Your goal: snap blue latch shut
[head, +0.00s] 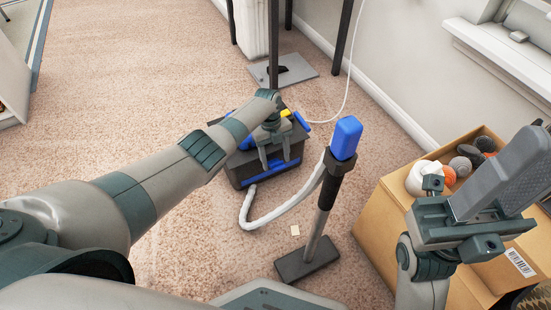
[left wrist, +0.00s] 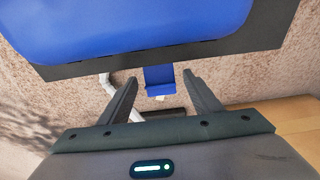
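A dark box (head: 238,171) with blue parts stands on the carpet in the middle of the head view. In the left wrist view its large blue top (left wrist: 150,25) fills the upper part. A small blue latch (left wrist: 158,77) juts out from the dark rim there, apparently not folded flat. My left gripper (head: 275,158) is over the box's near side. Its fingers are spread on either side of the latch in the picture, with gaps; I cannot tell its depth. The latch is not clear in the head view. My right gripper (head: 458,216) is at the right; its fingers are unclear.
A blue-topped stand (head: 345,138) rises right of the box, with a white hose (head: 262,218) between. A carton (head: 383,218) of balls stands at the right beneath my right arm. A post on a metal plate (head: 303,75) is behind. Carpet at the left is clear.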

